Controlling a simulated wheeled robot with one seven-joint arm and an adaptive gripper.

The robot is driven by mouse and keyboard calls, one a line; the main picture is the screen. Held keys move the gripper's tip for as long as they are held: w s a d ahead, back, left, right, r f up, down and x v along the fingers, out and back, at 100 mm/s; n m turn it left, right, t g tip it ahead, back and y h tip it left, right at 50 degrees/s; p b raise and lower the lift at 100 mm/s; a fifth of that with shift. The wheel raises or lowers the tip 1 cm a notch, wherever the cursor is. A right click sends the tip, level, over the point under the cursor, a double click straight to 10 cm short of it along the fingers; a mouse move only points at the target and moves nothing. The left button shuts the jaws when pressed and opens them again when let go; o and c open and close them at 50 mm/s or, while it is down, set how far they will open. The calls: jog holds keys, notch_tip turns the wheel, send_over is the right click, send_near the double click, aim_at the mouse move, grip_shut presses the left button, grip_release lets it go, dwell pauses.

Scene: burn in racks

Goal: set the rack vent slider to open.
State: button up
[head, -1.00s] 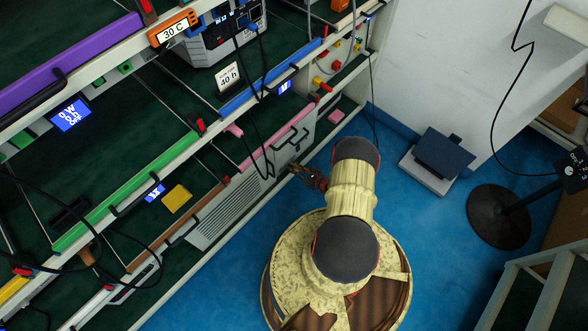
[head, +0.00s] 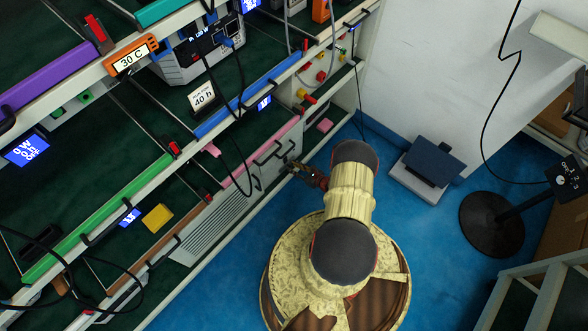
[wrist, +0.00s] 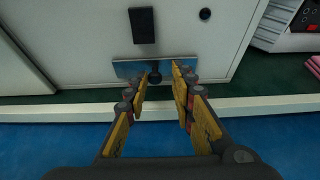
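In the wrist view, a blue-grey metal strip (wrist: 125,68) runs along the bottom of a pale panel (wrist: 80,50). A dark round knob (wrist: 155,76) stands on the strip; it looks like the vent slider. My gripper (wrist: 161,84) is open, with yellow-padded fingers to the left and right of the knob. I see no clear contact, and cannot tell whether the fingertips reach past the knob. In the head view my gripper (head: 297,169) is at the lower rack front, by the grey unit (head: 222,222) with the slotted grille. The slider is too small to make out there.
Above the knob are a black rectangular block (wrist: 142,25) and a black round button (wrist: 204,14). A white shelf edge (wrist: 60,112) runs below the panel. Dark cables (head: 240,120) hang in front of the rack. Blue floor lies open around my base.

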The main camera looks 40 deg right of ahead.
jog(key=shift+o, duration=1)
jog(key=shift+a, duration=0.1)
jog(key=v, duration=1.2)
